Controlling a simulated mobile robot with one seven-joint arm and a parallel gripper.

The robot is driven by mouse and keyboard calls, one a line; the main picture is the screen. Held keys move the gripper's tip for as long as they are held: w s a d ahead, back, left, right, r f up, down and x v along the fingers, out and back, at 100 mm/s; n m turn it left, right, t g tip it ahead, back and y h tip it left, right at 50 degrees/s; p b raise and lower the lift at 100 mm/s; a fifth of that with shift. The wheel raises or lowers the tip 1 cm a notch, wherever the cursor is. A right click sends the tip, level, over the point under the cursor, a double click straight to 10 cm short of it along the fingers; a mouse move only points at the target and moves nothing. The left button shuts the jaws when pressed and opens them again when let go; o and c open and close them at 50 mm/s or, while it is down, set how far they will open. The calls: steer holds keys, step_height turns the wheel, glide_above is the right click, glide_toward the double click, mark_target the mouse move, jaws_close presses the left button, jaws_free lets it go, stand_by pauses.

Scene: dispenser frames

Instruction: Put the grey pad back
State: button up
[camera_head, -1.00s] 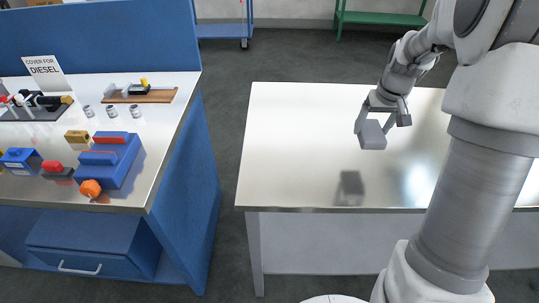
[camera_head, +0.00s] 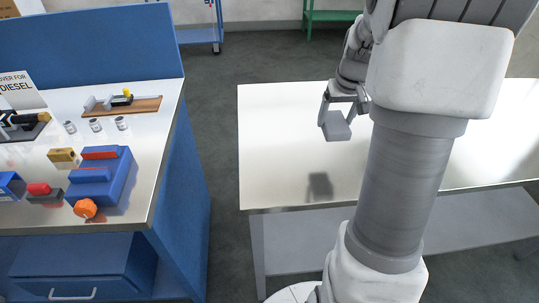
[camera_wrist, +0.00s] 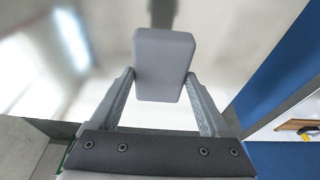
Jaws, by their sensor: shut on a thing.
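The grey pad (camera_head: 336,127) is a small grey block held above the white table (camera_head: 275,150) on the right. My gripper (camera_head: 343,106) is shut on it, with one finger on each side. In the wrist view the pad (camera_wrist: 164,65) sits between the two fingertips of my gripper (camera_wrist: 163,82), its face toward the camera. A dark reflection of the pad shows on the shiny table top below it, so the pad is clear of the surface. My arm hides part of the table's right side.
A blue workbench (camera_head: 175,200) stands at the left across a floor gap. On it are a blue device with a red top (camera_head: 100,180), an orange knob (camera_head: 85,208), a yellow block (camera_head: 62,156), several small metal cylinders and a wooden board (camera_head: 135,105). The white table top looks bare.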

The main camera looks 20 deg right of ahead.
steer(key=shift+w+a, duration=0.1)
steer(key=shift+a, duration=0.25)
steer(key=w+a+f, duration=0.2)
steer(key=a, duration=0.1)
steer(key=w+a+f, duration=0.2)
steer(key=a, duration=0.1)
steer(key=w+a+f, duration=0.1)
steer(key=a+f, duration=0.1)
steer(key=a, duration=0.1)
steer(key=shift+w+a+f+b, duration=0.35)
steer(key=shift+w+f+b, duration=0.05)
steer(key=shift+f+b, duration=0.3)
steer(key=shift+f, duration=1.75)
steer(key=shift+f, duration=0.1)
